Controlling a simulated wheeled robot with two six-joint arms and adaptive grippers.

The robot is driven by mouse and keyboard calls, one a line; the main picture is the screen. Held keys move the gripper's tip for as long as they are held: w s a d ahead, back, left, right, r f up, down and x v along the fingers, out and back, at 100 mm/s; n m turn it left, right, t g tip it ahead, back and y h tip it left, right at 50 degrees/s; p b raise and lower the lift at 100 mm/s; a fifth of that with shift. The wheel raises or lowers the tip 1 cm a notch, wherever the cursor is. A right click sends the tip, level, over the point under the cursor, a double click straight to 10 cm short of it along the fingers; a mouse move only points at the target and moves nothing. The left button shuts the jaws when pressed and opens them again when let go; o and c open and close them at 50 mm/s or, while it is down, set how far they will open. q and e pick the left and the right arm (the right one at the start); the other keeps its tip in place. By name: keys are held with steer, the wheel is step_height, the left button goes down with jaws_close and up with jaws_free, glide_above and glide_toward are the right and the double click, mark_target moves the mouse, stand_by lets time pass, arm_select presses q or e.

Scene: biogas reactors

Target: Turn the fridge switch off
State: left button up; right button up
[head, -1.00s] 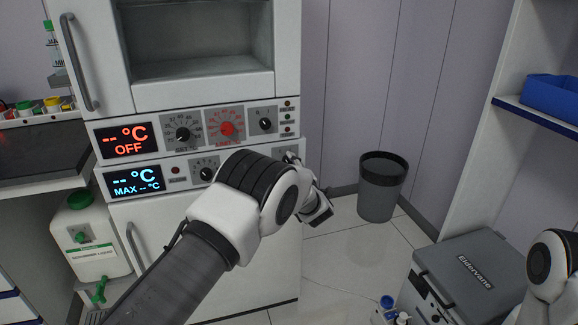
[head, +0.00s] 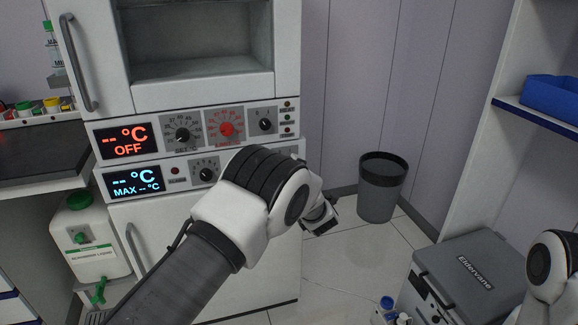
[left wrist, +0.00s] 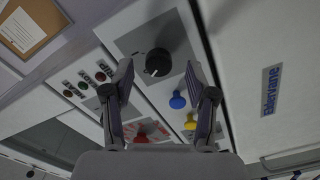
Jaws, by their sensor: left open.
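The white fridge unit has a lower control panel (head: 178,172) with a blue display (head: 135,181) reading "-- °C, MAX -- °C" and a black dial (head: 206,174). In the left wrist view a black rotary switch (left wrist: 158,62) with a white mark sits on a grey plate. My left gripper (left wrist: 160,72) is open, with one finger on each side of the switch in the picture; I cannot tell whether they touch it. In the head view my left arm hides this switch and most of the gripper. My right gripper is out of view.
The upper panel has a red display (head: 128,141) reading "OFF", a red dial (head: 226,129) and a black knob (head: 265,125). Blue (left wrist: 177,101) and yellow (left wrist: 190,123) knobs lie near the switch. A grey bin (head: 381,188) and grey box (head: 474,275) stand to the right.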

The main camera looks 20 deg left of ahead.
arm_select(q)
steer(key=v, duration=0.5)
steer(key=s+a+f+m+g+h, duration=0.1)
steer(key=s+a+f+m+g, duration=0.1)
steer(key=s+a+f, duration=0.4)
steer(key=s+a+f+m+g+h, duration=0.1)
steer(key=s+a+f, duration=0.15)
steer(key=f, duration=0.65)
steer(key=s+a+f+m+g, duration=0.2)
steer(key=s+a+f, duration=0.2)
steer(key=s+f, duration=0.25)
steer(key=s+f+m+g+h, duration=0.35)
steer(key=s+f, duration=0.45)
steer(key=s, duration=0.3)
steer(key=s+d+f+m+g+h, duration=0.1)
steer(key=s+d+m+g+h, duration=0.3)
steer(key=s, duration=0.8)
steer(key=s+d+f+m+g+h, duration=0.1)
steer(key=s+d+m+g, duration=0.3)
steer(key=s, duration=0.8)
step_height(320, 180, up, 19)
steer(key=a+m+t+p, duration=0.1)
steer(key=m+p, duration=0.1)
steer(key=p, duration=1.7)
steer(key=shift+w+a+r, duration=0.15)
steer(key=shift+w+a, duration=0.05)
steer(key=shift+w, duration=0.05)
steer(key=shift+t+y, duration=0.25)
